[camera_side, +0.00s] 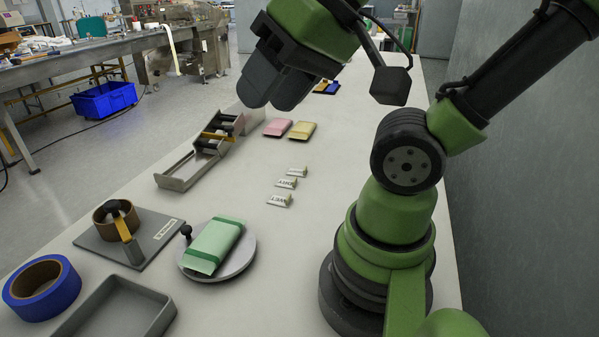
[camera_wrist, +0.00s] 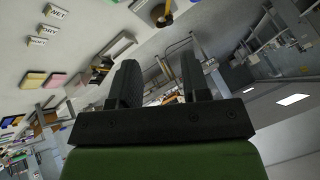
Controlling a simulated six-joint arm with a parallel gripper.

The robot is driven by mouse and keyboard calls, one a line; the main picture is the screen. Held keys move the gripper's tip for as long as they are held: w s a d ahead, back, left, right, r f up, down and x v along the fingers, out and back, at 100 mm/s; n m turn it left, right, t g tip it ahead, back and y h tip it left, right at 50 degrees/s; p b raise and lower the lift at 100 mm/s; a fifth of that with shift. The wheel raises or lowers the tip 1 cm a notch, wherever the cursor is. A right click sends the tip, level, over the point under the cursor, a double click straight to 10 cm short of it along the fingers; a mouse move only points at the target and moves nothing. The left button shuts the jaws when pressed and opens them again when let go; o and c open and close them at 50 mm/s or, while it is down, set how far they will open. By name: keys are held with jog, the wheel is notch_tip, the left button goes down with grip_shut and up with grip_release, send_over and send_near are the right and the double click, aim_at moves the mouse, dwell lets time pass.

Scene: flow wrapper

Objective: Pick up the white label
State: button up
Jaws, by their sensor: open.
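Three small white labels with dark print stand in a row on the pale table in the side view: a near one (camera_side: 280,200), a middle one (camera_side: 286,183) and a far one (camera_side: 297,171). They also show at the upper left of the wrist view, where the middle one seems to read DRY (camera_wrist: 47,29), with one label (camera_wrist: 55,11) above it and another (camera_wrist: 37,42) below. My gripper (camera_side: 272,92) is high above the table, beyond the labels in the side view, touching none of them. Its two fingers are apart and empty in the wrist view (camera_wrist: 160,80).
A green packet (camera_side: 214,245) lies on a round grey plate (camera_side: 240,262).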

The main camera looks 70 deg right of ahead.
jog(key=w+d+m+g+h, duration=0.2)
jog(key=w+d+m, duration=0.6)
jog(key=m, duration=0.1)
jog(key=m+g, duration=0.5)
jog(key=m, duration=1.6)
send_over(305, 173)
notch_tip(305, 173, down, 21)
jog(key=shift+m, duration=0.4)
notch_tip(305, 173, down, 4)
jog(key=shift+s+d+f, duration=0.15)
jog(key=shift+f, duration=3)
jog(key=c, duration=0.7)
grip_shut()
